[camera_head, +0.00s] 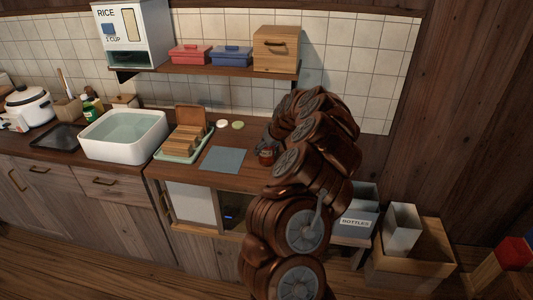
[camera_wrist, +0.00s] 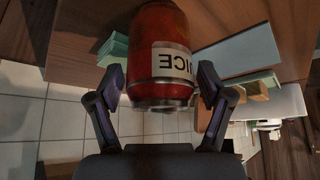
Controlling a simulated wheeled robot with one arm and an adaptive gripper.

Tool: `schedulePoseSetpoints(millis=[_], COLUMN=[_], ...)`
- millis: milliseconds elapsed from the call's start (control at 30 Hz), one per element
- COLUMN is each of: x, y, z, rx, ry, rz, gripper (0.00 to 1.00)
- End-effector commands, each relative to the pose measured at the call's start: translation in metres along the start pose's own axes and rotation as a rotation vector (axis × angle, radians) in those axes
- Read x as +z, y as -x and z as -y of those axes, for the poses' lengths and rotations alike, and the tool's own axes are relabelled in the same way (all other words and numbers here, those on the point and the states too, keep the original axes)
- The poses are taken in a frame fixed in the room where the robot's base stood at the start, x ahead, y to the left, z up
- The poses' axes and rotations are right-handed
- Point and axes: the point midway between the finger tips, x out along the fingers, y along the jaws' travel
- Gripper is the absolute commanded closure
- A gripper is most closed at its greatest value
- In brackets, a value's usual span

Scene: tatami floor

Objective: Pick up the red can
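The red can (camera_wrist: 160,60) with a white label stands between the two fingers of my gripper (camera_wrist: 163,82) in the wrist view. One finger is on each side of it near its rim, with what looks like a thin gap at each side. In the head view the small red can (camera_head: 267,157) is at the right part of the wooden counter, directly below my gripper (camera_head: 268,143). My arm hides the counter just right of it. Whether the can touches the counter is hard to tell.
A blue-grey mat (camera_head: 223,160) lies left of the can. A green tray (camera_head: 172,157) with wooden slats and two small discs (camera_head: 230,125) are farther left and back. A shelf (camera_head: 205,69) with boxes hangs above. A bottles bin (camera_head: 357,222) stands right of the counter.

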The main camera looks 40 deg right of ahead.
Motion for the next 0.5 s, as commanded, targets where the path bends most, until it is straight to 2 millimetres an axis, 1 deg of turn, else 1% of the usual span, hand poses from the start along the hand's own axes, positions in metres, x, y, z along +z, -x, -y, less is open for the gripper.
schedulePoseSetpoints(millis=[33, 267, 500], x=[0.0, 0.0, -0.0002], y=[0.0001, 0.0001, 0.0004], z=[-0.0001, 0.0, 0.0], rx=[0.0, 0.0, 0.0], ry=[0.0, 0.0, 0.0], rz=[0.0, 0.0, 0.0], gripper=[0.3, 0.54, 0.54])
